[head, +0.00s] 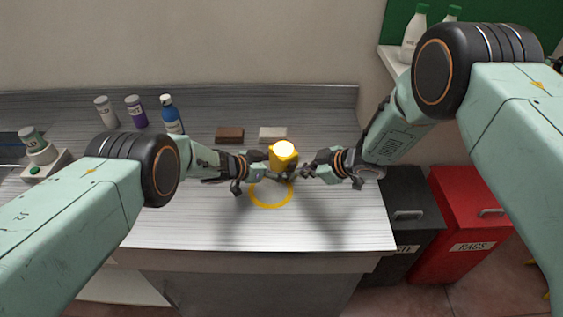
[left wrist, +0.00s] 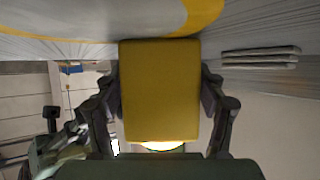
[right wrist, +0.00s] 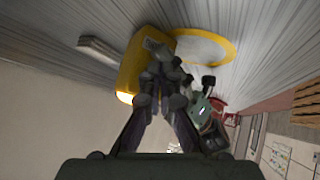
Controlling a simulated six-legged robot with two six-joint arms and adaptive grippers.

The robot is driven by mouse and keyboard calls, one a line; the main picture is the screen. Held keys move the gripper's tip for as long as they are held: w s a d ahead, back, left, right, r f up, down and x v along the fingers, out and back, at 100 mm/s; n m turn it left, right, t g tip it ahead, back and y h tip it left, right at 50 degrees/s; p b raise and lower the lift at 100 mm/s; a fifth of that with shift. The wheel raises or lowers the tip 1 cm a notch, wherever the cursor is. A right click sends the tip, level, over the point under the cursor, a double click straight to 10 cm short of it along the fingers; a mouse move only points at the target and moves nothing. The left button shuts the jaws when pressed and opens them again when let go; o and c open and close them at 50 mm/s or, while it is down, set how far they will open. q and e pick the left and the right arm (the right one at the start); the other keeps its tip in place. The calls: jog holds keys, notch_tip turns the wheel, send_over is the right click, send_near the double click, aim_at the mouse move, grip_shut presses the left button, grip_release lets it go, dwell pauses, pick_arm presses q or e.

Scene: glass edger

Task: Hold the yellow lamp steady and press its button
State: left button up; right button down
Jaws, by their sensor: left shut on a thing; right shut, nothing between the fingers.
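The yellow lamp (head: 283,160) stands upright near the far side of a yellow ring on the bench, and its top glows bright. I cannot tell whether its base touches the bench. My left gripper (head: 266,168) is shut on the lamp from the left; the lamp (left wrist: 160,90) fills the space between its fingers in the left wrist view. My right gripper (head: 307,171) is shut and empty at the lamp's right side. In the right wrist view its fingertips (right wrist: 166,64) are at the lamp (right wrist: 132,68), by a dark patch on its face. The button is not clearly visible.
The yellow ring (head: 270,204) marks the metal bench (head: 340,225). Behind lie a brown block (head: 230,135) and a pale block (head: 273,133). Several bottles, including a blue one (head: 170,115), stand back left. A red bin (head: 460,215) stands right of the bench.

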pick_arm(q)
jog(key=shift+a+f, duration=0.1)
pick_arm(e)
jog(key=shift+s+d, duration=0.7)
jog(key=shift+s, duration=0.35)
jog(key=shift+s+d, duration=0.7)
jog(key=shift+s, duration=0.35)
pick_arm(q)
jog(key=o, duration=0.9)
pick_arm(e)
jog(key=shift+w+f, duration=0.1)
pick_arm(q)
jog(key=shift+o, duration=0.2)
jog(key=shift+s+a+r, duration=0.2)
jog(key=shift+a+r, duration=0.15)
jog(key=shift+a, duration=0.1)
jog(key=v, duration=1.1)
jog(key=shift+s+d, duration=0.1)
